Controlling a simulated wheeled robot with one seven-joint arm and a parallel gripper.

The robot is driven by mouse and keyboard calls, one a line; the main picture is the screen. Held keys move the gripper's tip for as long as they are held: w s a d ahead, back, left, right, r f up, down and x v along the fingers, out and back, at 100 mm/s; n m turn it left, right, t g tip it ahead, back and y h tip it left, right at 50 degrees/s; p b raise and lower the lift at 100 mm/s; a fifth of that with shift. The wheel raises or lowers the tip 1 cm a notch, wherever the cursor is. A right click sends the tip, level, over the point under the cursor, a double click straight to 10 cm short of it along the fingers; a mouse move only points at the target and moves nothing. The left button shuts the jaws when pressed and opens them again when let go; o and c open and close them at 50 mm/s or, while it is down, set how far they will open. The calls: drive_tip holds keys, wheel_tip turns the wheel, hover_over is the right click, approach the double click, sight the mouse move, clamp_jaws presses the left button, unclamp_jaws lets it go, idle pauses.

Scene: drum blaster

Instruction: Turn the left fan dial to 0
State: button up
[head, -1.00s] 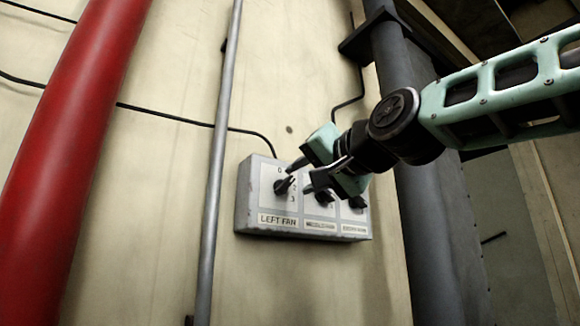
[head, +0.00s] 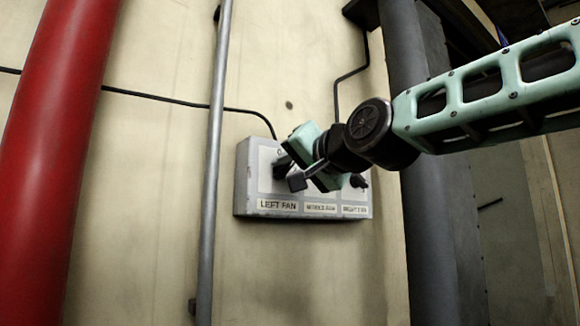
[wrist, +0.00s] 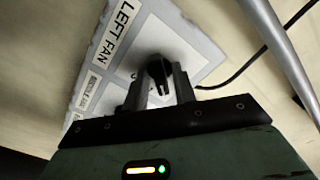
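The left fan dial (wrist: 158,72) is a black knob on the panel, above the "LEFT FAN" label (head: 278,205). My gripper (wrist: 158,90) is open, with one finger on each side of the dial. I cannot tell whether either finger touches it. In the head view my gripper (head: 287,174) is at the left section of the grey control box (head: 243,190) and hides the dial and most of its scale. The dial's setting cannot be read.
The right fan dial (head: 359,181) shows beside my gripper; the middle dial is hidden. A thin grey pipe (head: 212,170) runs just left of the box. A thick red pipe (head: 60,160) stands farther left, and a dark column (head: 425,220) stands to the right.

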drive_tip(key=shift+c, duration=0.7)
drive_tip(key=shift+n, duration=0.3)
drive_tip(key=n+b, duration=0.2)
drive_tip(key=n, duration=0.2)
drive_tip(key=shift+f, duration=0.15)
drive_tip(key=shift+n+b, duration=1.25)
drive_tip(key=shift+n, duration=0.35)
drive_tip(key=shift+r, duration=0.2)
drive_tip(key=o, duration=0.7)
